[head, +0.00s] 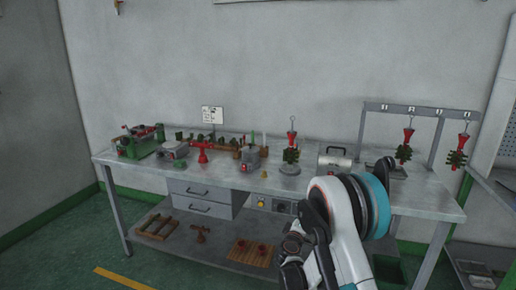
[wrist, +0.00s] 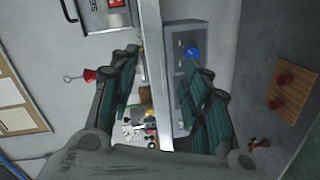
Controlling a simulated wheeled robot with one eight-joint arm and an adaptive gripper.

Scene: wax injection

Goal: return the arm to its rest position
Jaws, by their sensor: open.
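My arm (head: 342,225) rises folded in front of the workbench's right half in the head view, white with a teal ring. Its fingers cannot be made out there. In the wrist view my gripper (wrist: 168,65) is open, with its two dark green ridged fingers spread apart and nothing held between them. Beyond the gap the bench shows sideways, with its edge and small items, apart from the fingers.
The grey workbench (head: 125,159) carries a green machine (head: 140,143), red tools and a stand with a red-and-green wax tree (head: 291,150). A rack (head: 420,108) with hanging trees stands at right. A lower shelf holds a wooden board (head: 250,252). Green floor lies clear at left.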

